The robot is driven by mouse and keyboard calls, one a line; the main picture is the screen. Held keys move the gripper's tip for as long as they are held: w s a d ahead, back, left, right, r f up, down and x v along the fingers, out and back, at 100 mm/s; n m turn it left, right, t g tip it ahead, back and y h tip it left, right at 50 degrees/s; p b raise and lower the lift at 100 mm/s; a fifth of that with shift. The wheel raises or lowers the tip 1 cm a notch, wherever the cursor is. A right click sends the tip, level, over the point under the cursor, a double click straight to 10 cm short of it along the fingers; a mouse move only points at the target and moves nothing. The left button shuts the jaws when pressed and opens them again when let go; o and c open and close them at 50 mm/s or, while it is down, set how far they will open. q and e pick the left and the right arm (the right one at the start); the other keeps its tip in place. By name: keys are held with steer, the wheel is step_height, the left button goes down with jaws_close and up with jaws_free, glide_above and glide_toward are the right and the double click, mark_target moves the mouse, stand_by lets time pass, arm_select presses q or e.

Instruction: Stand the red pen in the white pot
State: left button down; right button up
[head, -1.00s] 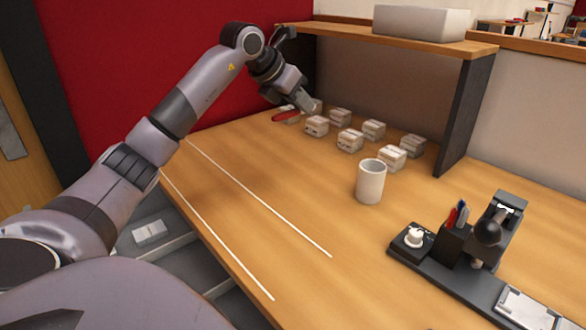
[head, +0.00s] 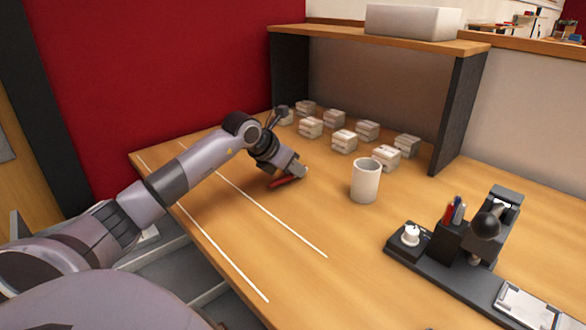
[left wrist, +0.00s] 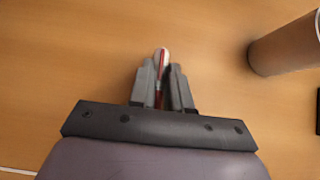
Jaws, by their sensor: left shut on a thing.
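The white pot (head: 366,181) stands upright on the wooden table, and its side also shows at the right of the left wrist view (left wrist: 288,46). My left gripper (head: 298,174) is to the left of the pot in the head view, apart from it. It is shut on the red pen (head: 284,182), which lies crosswise under the fingers in the head view. In the left wrist view the pen (left wrist: 161,66) shows between the two fingers (left wrist: 163,85), its pale end pointing away. The inside bottom of the pot is hidden. My right gripper is not in view.
Several small pale boxes (head: 344,141) stand in rows behind the pot, below a wooden shelf (head: 380,42). A dark device base (head: 440,262) with a pen holder (head: 450,240) stands at the right. The table in front of the pot is clear.

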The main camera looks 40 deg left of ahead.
arm_select(q)
steer(key=shift+f, duration=0.15)
steer(key=shift+f, duration=0.15)
steer(key=c, duration=1.1)
jaws_free()
